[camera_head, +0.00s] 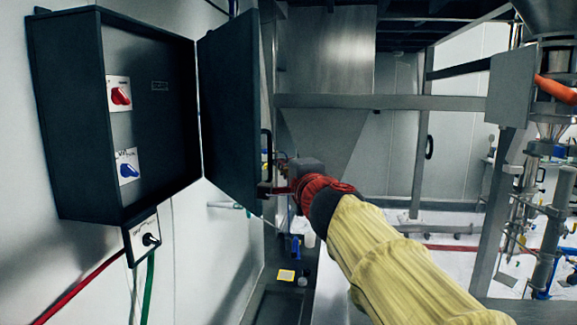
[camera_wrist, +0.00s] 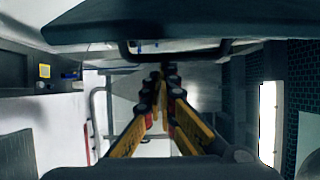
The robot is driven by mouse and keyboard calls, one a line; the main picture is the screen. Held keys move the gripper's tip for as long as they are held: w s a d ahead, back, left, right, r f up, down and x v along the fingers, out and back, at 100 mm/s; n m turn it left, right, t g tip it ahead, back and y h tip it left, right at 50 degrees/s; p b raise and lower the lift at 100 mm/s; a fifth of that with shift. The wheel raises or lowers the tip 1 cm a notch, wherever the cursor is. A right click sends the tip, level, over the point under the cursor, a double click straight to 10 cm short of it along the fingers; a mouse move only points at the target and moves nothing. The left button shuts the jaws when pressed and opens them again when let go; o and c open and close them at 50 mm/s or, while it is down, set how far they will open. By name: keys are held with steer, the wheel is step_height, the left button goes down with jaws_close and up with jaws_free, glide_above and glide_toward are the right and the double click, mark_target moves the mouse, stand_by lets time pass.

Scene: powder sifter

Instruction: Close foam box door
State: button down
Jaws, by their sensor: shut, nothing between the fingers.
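The foam box (camera_head: 115,110) is a dark box on the left wall, with red and blue rotary switches inside. Its door (camera_head: 230,105) hangs wide open, hinged on the box's right side. The door has a dark handle (camera_head: 266,150) near its free edge. In the wrist view the door (camera_wrist: 150,22) spans the top, and the handle (camera_wrist: 180,55) passes close to the fingertips (camera_wrist: 162,75). The fingers are shut and empty. I cannot tell whether they touch the door or handle.
A steel frame with a horizontal beam (camera_head: 380,102) stands behind the door. Machinery with pipes (camera_head: 535,190) stands at the right. The space in front of the box opening looks clear.

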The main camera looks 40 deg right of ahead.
steer(key=w+a+h+p, duration=0.1)
steer(key=w+a+p, duration=0.2)
steer(key=a, duration=1.1)
steer(key=w+a+m+g+h+p, duration=0.1)
steer(key=w+a+p, duration=0.3)
steer(key=a, duration=1.1)
steer(key=shift+w+a+m, duration=0.3)
steer(key=shift+w, duration=0.7)
